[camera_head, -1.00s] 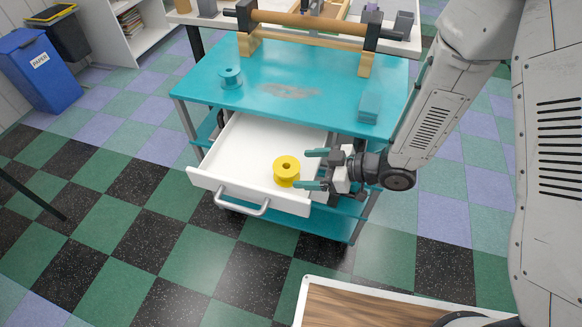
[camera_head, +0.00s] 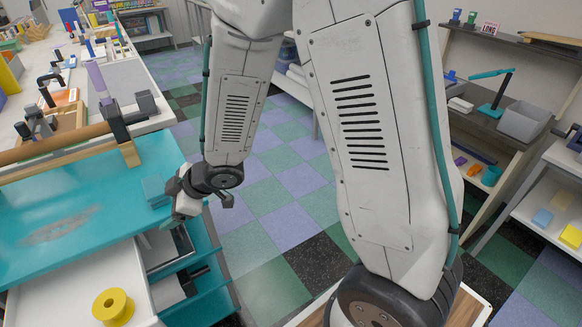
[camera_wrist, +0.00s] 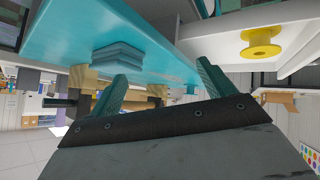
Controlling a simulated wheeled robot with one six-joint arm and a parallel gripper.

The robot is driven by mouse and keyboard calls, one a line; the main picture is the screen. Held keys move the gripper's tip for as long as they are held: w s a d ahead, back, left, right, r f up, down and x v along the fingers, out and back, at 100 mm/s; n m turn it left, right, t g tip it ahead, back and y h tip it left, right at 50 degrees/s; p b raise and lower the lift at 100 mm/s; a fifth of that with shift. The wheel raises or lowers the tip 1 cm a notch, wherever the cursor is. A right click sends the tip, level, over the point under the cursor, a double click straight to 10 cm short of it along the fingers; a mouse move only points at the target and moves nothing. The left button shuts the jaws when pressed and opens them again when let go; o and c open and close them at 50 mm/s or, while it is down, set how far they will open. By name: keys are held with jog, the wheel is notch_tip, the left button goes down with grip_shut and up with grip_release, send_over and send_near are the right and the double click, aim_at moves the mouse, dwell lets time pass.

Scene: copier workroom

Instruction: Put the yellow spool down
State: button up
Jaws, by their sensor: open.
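The yellow spool (camera_head: 113,307) stands in the open white drawer (camera_head: 60,297) of the teal cart (camera_head: 110,222), at the lower left of the head view. It also shows at the upper right of the wrist view (camera_wrist: 261,50), where the scene appears upside down. My gripper (camera_head: 178,229) is beside the cart's right edge, apart from the spool and to its upper right in the head view. In the wrist view my gripper (camera_wrist: 164,82) has its two teal fingers spread with nothing between them. My arm hides part of the cart's side.
A teal block (camera_head: 154,191) lies on the cart top near my gripper and also shows in the wrist view (camera_wrist: 118,57). Shelves (camera_head: 510,120) stand at the right. Checkered floor (camera_head: 270,180) is clear between.

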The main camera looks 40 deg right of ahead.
jog(key=s+d+r+m+h, duration=0.4)
jog(key=d+r, duration=0.3)
jog(key=d, duration=0.2)
jog(key=s+d+r+m+h, duration=0.3)
jog(key=d+r+m+h, duration=0.15)
jog(key=d+r, duration=0.35)
jog(key=s+r+m+g, duration=0.2)
jog(key=s, duration=0.8)
jog(key=s+d+r+m+g+y, duration=0.1)
jog(key=s+r+m+g, duration=0.1)
jog(key=s, duration=0.8)
jog(key=shift+s+d+r+m+g, duration=0.25)
jog(key=shift+s+r+m+g, duration=0.15)
jog(key=shift+g, duration=0.3)
